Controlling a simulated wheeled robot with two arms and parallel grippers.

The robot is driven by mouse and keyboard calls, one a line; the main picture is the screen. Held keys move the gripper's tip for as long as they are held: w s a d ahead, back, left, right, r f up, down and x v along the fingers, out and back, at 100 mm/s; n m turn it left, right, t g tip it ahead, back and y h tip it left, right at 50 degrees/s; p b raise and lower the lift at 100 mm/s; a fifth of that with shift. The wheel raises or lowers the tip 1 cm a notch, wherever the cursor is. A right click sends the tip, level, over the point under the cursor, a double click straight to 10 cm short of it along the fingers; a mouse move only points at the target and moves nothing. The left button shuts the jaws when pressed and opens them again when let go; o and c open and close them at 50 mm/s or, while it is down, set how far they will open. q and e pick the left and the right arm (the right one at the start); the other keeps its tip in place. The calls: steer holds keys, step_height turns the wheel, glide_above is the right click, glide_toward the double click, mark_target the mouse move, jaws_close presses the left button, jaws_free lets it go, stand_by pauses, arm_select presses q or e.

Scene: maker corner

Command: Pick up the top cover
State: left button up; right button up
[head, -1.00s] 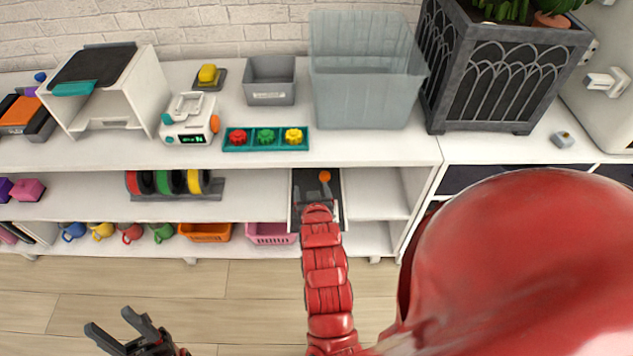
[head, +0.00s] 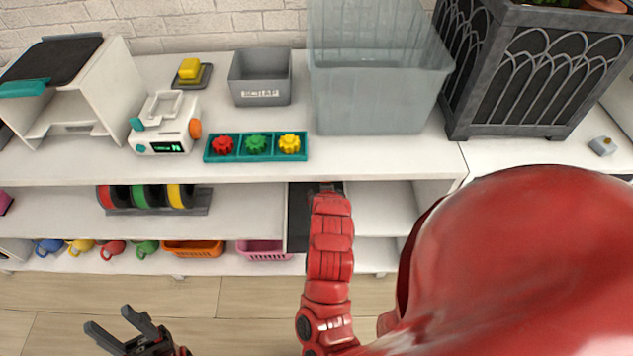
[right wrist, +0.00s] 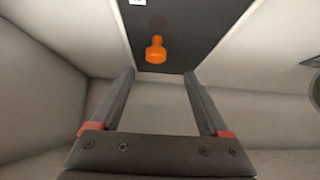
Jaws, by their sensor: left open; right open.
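A dark flat panel with an orange knob, which looks like the top cover (right wrist: 187,28), is in a white compartment of the shelf. In the head view the dark panel (head: 298,225) shows beside my red right arm, and its knob is hidden. In the right wrist view the orange knob (right wrist: 156,50) stands just beyond the fingertips, near the middle of the gap. My right gripper (right wrist: 159,75) is open and empty; the arm hides it in the head view. My left gripper (head: 106,317) is open and empty, low over the floor, away from the shelf.
White walls (right wrist: 60,70) stand close on both sides of the panel. Above, the shelf top holds a teal gear tray (head: 255,157), a grey bin (head: 261,80) and a large translucent bin (head: 375,95). Left of the panel are a spool rack (head: 150,208) and a pink basket (head: 263,255).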

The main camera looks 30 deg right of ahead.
mark_target(316, 190)
steer(key=x, duration=0.5)
steer(key=shift+w+d+f+b, duration=0.1)
steer(key=shift+b, duration=0.2)
steer(key=x, duration=0.4)
steer(key=shift+d+b, duration=0.3)
steer(key=shift+d, duration=0.1)
steer(key=shift+w+d+f, duration=0.25)
steer(key=shift+w, duration=0.05)
jaws_close()
